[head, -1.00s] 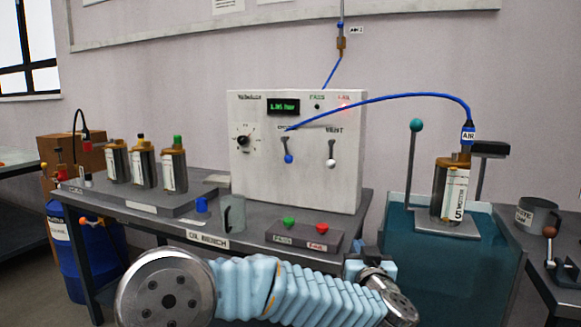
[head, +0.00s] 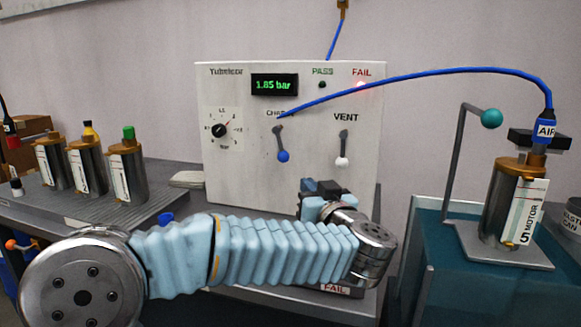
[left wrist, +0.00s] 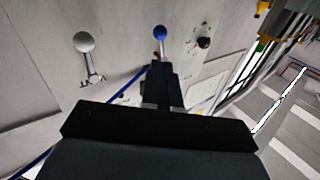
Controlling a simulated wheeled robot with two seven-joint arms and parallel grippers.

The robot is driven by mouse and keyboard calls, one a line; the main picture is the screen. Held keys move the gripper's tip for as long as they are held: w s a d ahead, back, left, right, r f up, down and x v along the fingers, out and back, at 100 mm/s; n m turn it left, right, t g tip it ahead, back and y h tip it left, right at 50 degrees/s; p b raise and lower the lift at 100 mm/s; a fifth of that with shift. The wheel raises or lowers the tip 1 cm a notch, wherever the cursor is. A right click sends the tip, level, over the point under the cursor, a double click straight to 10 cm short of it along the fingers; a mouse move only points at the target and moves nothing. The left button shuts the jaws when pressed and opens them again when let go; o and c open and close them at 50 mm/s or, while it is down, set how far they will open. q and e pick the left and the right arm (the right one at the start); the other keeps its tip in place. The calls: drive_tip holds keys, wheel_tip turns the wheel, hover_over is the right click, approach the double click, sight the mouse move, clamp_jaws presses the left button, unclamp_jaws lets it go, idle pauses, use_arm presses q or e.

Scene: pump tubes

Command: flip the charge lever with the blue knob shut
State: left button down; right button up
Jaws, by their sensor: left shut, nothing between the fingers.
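The charge lever (head: 280,140) is on the white panel, with its blue knob (head: 283,156) hanging at the lower end. The blue knob also shows in the left wrist view (left wrist: 159,33), just beyond my fingertips. My left gripper (head: 318,187) is in front of the panel, below and to the right of the blue knob. In the left wrist view my left gripper (left wrist: 158,68) is shut and empty, pointing towards the knob; a gap shows between them. My left forearm hides the lower panel. My right gripper is not in view.
The vent lever with its white knob (head: 342,161) hangs beside the charge lever. A blue air hose (head: 420,77) crosses in front of the panel to the motor 5 pump (head: 515,205). The display (head: 274,85) reads 1.85 bar and the FAIL light is red. Several pumps stand left.

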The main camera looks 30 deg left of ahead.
sight(285, 159)
use_arm(q)
drive_tip(key=p+x, duration=0.2)
drive_tip(key=x, duration=1.1)
drive_tip(key=shift+w+a+r, duration=0.1)
drive_tip(key=shift+w+a, duration=0.05)
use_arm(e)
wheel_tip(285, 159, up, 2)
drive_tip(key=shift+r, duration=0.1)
